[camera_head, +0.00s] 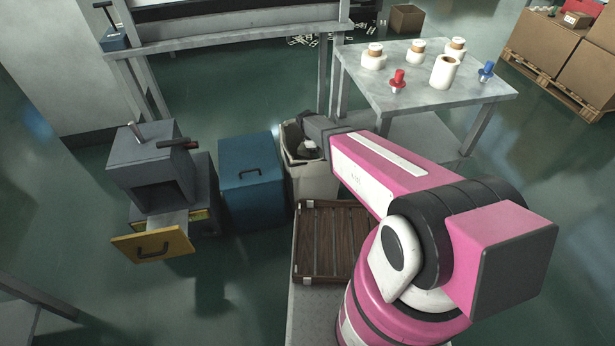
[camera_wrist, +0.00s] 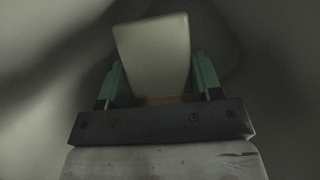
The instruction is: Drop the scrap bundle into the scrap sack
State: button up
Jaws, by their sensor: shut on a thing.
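The scrap sack (camera_head: 312,182) is a pale, open-topped bag standing on the floor right of a blue bin. My gripper (camera_wrist: 160,85) points down into its mouth, and the end of my arm hides part of the opening in the head view. In the wrist view, the two green fingers are closed on a pale, blocky scrap bundle (camera_wrist: 155,50). Dim pale-grey walls, apparently the sack's inside (camera_wrist: 40,60), surround the gripper and bundle. I cannot tell whether the bundle touches the sack's bottom. In the head view the bundle cannot be made out clearly.
The blue bin (camera_head: 252,178) stands close on the left, beside a grey machine (camera_head: 150,165) with a yellow-fronted drawer (camera_head: 153,246) pulled out. A brown slatted crate (camera_head: 325,240) lies in front of the sack. A table (camera_head: 425,95) with white rolls stands behind right.

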jog(key=shift+f, duration=0.75)
jog(key=o, duration=1.2)
jog(key=v, duration=1.1)
jog(key=shift+s, duration=0.1)
